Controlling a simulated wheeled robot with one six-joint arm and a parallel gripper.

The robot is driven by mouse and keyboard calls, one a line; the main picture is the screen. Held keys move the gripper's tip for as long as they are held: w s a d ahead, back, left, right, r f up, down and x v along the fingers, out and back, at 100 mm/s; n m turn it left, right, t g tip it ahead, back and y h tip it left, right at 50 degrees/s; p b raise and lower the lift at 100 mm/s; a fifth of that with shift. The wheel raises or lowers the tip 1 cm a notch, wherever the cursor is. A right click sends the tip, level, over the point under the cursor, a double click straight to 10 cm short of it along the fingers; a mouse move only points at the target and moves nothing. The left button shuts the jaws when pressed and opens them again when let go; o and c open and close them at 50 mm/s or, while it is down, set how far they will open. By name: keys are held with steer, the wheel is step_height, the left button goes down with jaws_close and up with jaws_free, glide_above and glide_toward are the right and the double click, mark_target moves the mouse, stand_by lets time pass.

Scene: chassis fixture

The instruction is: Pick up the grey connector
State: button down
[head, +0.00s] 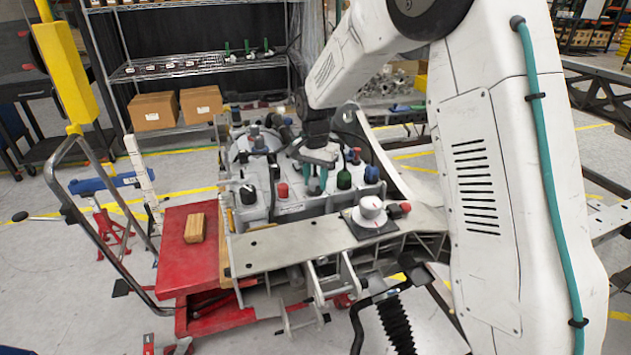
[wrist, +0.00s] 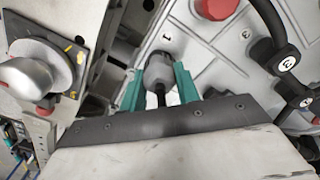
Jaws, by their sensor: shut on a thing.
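The grey connector (wrist: 158,72) sits between the two teal fingers of my gripper (wrist: 158,88) in the wrist view. Its dark lower end points toward the gripper's palm. It is beside a printed "1" on the light grey casing. I cannot tell whether it touches the casing.
Close by stand a red connector (head: 282,190), a green one (head: 344,179) and a blue one (head: 371,174). A white knob (head: 370,208) is on the front beam. A red cart (head: 185,250) with a wooden block (head: 194,228) stands at the left. Shelves with cardboard boxes (head: 153,111) are behind.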

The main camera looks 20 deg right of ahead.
mark_target(315, 176)
steer(key=shift+r, duration=0.55)
step_height(315, 176, up, 2)
steer(key=shift+r, duration=0.15)
steer(key=s+r, duration=0.1)
steer(key=s, duration=1.5)
steer(key=shift+a+r, duration=0.25)
steer(key=shift+a, duration=0.1)
steer(key=shift+s+d, duration=0.1)
